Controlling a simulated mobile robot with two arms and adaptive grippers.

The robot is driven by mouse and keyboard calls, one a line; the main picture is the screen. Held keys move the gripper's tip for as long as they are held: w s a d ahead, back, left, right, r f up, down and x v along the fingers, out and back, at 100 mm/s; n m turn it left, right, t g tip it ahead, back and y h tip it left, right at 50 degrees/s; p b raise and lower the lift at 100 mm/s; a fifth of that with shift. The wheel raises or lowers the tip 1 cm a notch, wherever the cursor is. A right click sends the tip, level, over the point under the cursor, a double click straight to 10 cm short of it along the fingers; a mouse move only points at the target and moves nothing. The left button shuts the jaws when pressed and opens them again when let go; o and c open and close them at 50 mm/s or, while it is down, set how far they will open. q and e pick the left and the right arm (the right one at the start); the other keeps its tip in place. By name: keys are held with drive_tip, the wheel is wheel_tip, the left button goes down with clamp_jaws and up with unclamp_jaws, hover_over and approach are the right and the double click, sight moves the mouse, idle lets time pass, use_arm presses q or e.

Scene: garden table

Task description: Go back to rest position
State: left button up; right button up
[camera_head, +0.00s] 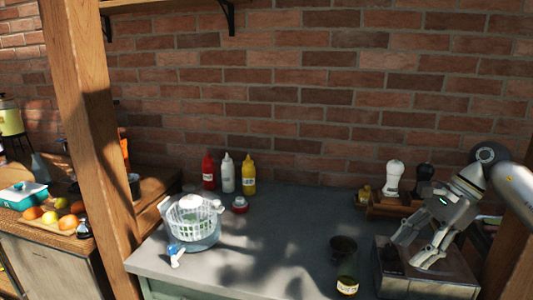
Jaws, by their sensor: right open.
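My right gripper (412,252) comes in from the right edge on its grey and white arm. Its fingers are spread apart and point down and to the left, with nothing seen between them. It hangs over a dark box-like unit (438,288) at the right end of the grey tabletop (265,235). I cannot tell whether the fingertips touch that unit. My left gripper is not in view.
A white basket-like container (193,220) stands at the left of the tabletop. Red (209,172), white (227,173) and yellow (248,173) bottles stand behind. A dark cup (343,247) and a labelled jar (347,286) are left of my gripper. A wooden post (88,130) rises at left.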

drive_tip(key=w+a+r+m+t+y, duration=0.1)
drive_tip(key=a+m+t+y, duration=0.4)
drive_tip(key=a, duration=0.8)
drive_tip(key=a+r+m+t+y, duration=0.25)
drive_tip(key=a+m+y, duration=0.5)
drive_tip(key=a, duration=0.65)
drive_tip(key=s+d+f+m+t+h, duration=0.3)
drive_tip(key=d+f+m+h, duration=0.7)
drive_tip(key=m, duration=0.7)
drive_tip(key=s+d+f+m+t+h, duration=0.4)
drive_tip(key=f+m+h, duration=0.55)
drive_tip(key=m, duration=0.75)
drive_tip(key=s+d+f+m+g, duration=0.1)
drive_tip(key=s+f+m+g, duration=0.3)
drive_tip(key=s, duration=0.4)
drive_tip(key=s+d+f+m+g+y, duration=0.1)
drive_tip(key=s+f+g, duration=0.2)
drive_tip(key=s+f, duration=0.35)
drive_tip(key=s+d+f+m+g, duration=0.1)
drive_tip(key=s+f+m+g, duration=0.25)
drive_tip(key=s, duration=0.55)
wheel_tip(320, 180, down, 28)
drive_tip(key=s+n+g, duration=0.1)
drive_tip(key=s+g, duration=0.1)
drive_tip(key=s+d+f, duration=0.2)
drive_tip(key=s+f, duration=1.2)
drive_tip(key=s, duration=0.2)
drive_tip(key=shift+s+d+f+g, duration=0.2)
drive_tip(key=shift+s+f+g, duration=0.05)
drive_tip(key=shift+f+g, duration=0.15)
